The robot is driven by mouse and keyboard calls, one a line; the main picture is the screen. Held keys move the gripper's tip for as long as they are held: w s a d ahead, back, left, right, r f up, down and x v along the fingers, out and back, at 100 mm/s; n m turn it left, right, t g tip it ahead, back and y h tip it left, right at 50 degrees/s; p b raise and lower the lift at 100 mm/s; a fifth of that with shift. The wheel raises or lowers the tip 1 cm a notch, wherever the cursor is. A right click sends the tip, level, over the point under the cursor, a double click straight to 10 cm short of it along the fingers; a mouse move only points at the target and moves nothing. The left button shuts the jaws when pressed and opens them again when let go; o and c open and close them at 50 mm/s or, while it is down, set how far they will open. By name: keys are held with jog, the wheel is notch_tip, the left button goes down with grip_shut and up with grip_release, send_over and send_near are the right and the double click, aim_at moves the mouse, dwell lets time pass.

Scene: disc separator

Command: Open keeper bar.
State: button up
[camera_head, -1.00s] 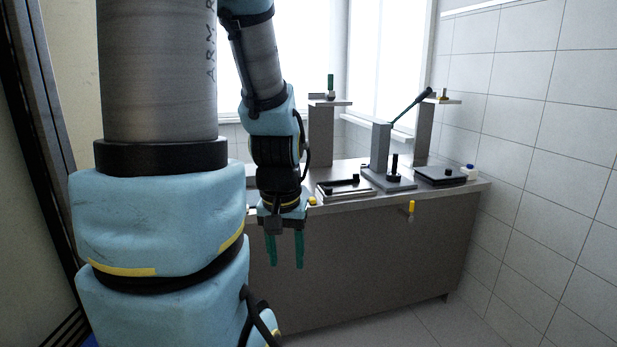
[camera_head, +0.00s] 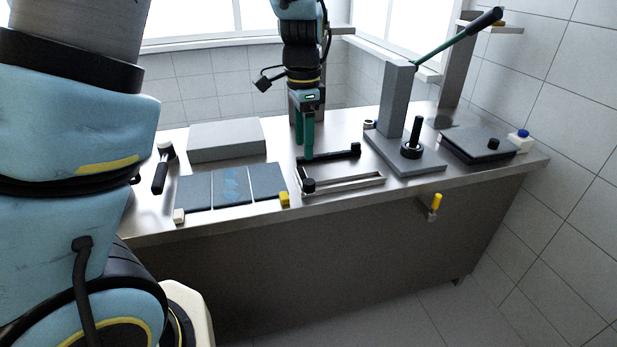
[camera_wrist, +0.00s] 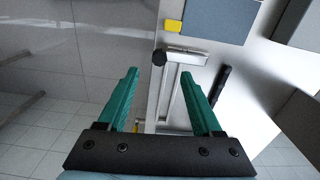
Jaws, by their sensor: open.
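A low metal frame (camera_head: 345,184) lies on the steel counter, with a black knob (camera_head: 308,186) at its front left corner and a black bar (camera_head: 335,153) along its back. Which part is the keeper bar I cannot tell for certain. My gripper (camera_head: 303,150) points down over the frame's left back part, its green fingers apart and empty. In the wrist view the open fingers (camera_wrist: 160,72) appear either side of part of the frame (camera_wrist: 176,85). The knob (camera_wrist: 159,59) shows just beyond the fingertips, and the black bar (camera_wrist: 221,84) to the right. No contact is clear.
The counter's front edge is close.

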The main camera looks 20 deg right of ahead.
aim_at(309, 181)
jog(key=shift+m, duration=0.3)
jog(key=f, duration=0.3)
jog(key=f+p, duration=0.1)
jog(key=f, duration=0.3)
jog(key=d+f, duration=0.1)
jog(key=f, duration=0.2)
jog(key=shift+d+f+p, duration=0.1)
jog(key=shift+f+p, duration=0.25)
grip_shut()
dwell(0.8)
